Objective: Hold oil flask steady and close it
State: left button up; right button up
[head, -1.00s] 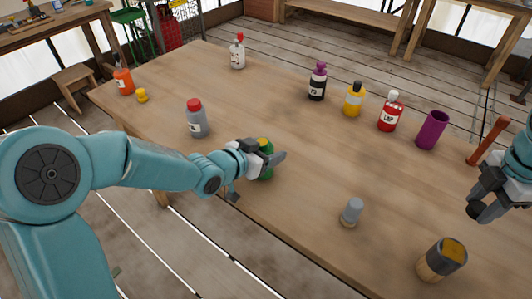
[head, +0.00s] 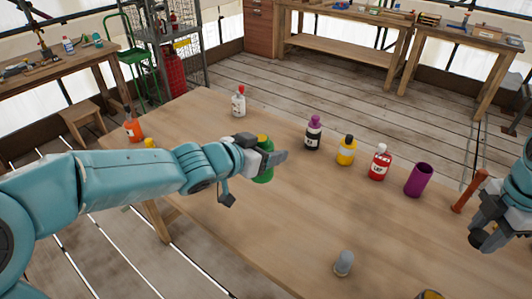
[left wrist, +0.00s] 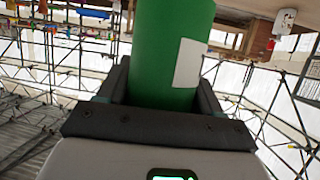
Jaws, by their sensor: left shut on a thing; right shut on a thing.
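My left gripper (head: 268,160) is shut around the green flask (head: 264,173), which is upright and seems to be above the table. In the left wrist view the green flask (left wrist: 172,50), with a pale label, fills the space between the fingers. Its top looks yellowish in the head view; I cannot tell whether that is a cap or an opening. My right gripper (head: 486,236), at the right edge, is shut on a small dark round thing (head: 477,239), possibly a cap, partly hidden by the fingers. The two grippers are far apart.
On the wooden table (head: 285,225) stand a dark purple-capped bottle (head: 313,135), a yellow bottle (head: 346,151), a red bottle (head: 379,163), a purple cup (head: 418,180) and a red-brown upright rod (head: 469,191). A small grey piece (head: 343,263) stands near the front. The table's middle is clear.

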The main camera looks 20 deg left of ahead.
pick_arm(q)
jog(key=shift+r, duration=0.1)
